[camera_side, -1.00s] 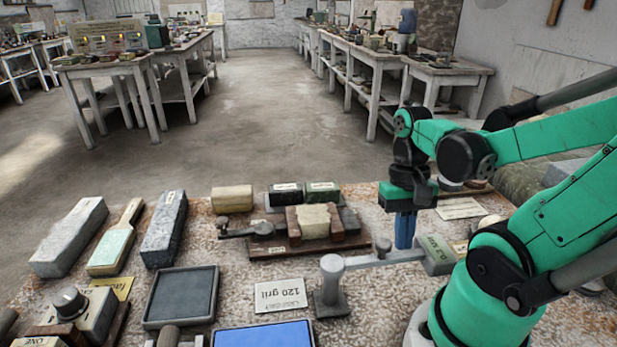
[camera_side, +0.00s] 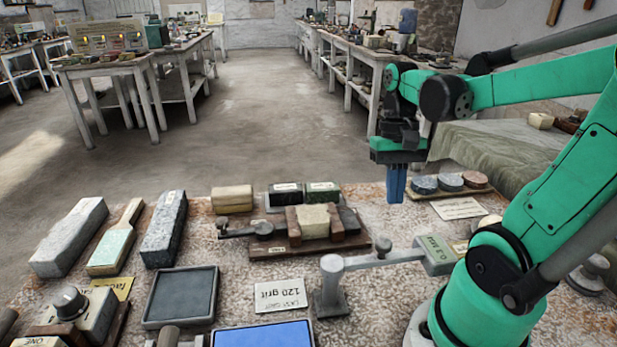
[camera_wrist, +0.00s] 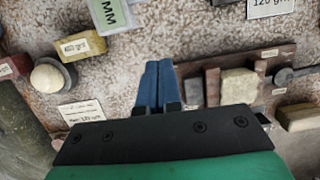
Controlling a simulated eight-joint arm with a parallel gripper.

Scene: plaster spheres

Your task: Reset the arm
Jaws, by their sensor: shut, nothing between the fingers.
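My gripper (camera_side: 396,187) has blue fingers and is shut and empty. In the side view it hangs pointing down, raised above the back right of the worktable (camera_side: 235,275), with no object touching its fingertips. In the wrist view the blue fingers (camera_wrist: 155,84) lie side by side against the speckled table surface, with a green label block (camera_wrist: 112,14) ahead of them.
A wooden fixture holding a pale block (camera_side: 314,220) stands left of my gripper. A grey metal arm on a post (camera_side: 332,285) stands in front. Round discs on a board (camera_side: 450,182) lie to the right. A white sphere (camera_wrist: 47,78) shows in the wrist view.

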